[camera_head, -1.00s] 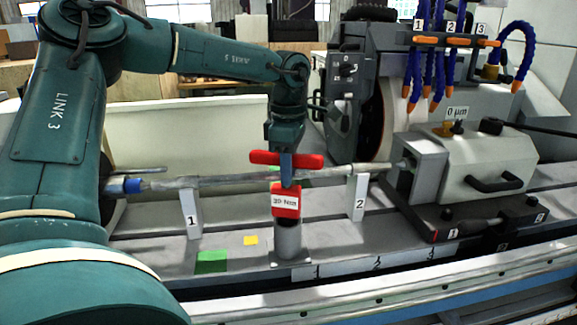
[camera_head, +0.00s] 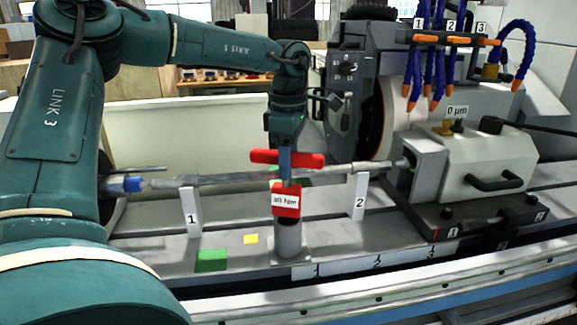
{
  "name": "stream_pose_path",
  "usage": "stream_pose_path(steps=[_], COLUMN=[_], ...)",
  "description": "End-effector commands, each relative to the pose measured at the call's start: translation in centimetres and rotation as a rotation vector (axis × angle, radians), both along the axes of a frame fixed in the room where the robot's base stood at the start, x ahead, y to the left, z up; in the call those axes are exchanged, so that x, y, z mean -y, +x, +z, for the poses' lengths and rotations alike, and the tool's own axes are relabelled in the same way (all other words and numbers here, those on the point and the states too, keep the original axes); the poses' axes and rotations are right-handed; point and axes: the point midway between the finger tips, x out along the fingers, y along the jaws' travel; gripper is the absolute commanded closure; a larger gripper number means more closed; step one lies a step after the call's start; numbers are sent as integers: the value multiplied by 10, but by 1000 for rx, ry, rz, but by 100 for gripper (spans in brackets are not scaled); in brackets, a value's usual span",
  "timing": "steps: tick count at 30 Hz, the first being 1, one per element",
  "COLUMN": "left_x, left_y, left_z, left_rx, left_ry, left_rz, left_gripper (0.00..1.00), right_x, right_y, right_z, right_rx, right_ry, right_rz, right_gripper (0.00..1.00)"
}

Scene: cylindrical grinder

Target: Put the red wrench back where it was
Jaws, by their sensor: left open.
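The red wrench (camera_head: 306,160) stands upright with its T-shaped bar across the top and a red labelled block (camera_head: 286,202) lower down. Its lower end is at the grey cylindrical holder (camera_head: 290,242) on the machine table; how deep it sits is hidden. My left gripper (camera_head: 286,168) points down at the bar from above. A blue-grey finger shows in front of the bar's middle, and the gripper is open. The other finger is hidden, so I cannot tell whether the fingers touch the wrench. My right gripper is not in view.
A long shaft (camera_head: 230,179) runs horizontally behind the wrench, near supports 1 (camera_head: 190,212) and 2 (camera_head: 357,196). The grinding wheel (camera_head: 398,118) and grey tailstock housing (camera_head: 490,160) stand at right. Green (camera_head: 210,260) and yellow (camera_head: 251,239) patches lie left of the holder.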

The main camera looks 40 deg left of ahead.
Motion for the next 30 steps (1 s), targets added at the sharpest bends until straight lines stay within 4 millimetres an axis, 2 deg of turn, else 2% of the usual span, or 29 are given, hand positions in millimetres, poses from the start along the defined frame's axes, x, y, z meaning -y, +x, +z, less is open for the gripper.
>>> stream_pose_path(steps=[9,15,20,30], left_x=[0,0,0,0], left_y=[1,1,0,0], left_z=[69,97,105,105], left_rx=[5,2,0,0], left_ry=[2,0,-1,-1], left_rz=[0,0,-1,-1], left_gripper=[54,54,54,54], right_x=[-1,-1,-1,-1], right_y=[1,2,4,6], right_z=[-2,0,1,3], right_rx=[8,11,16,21], right_ry=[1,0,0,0], right_rz=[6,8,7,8], right_gripper=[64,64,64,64])
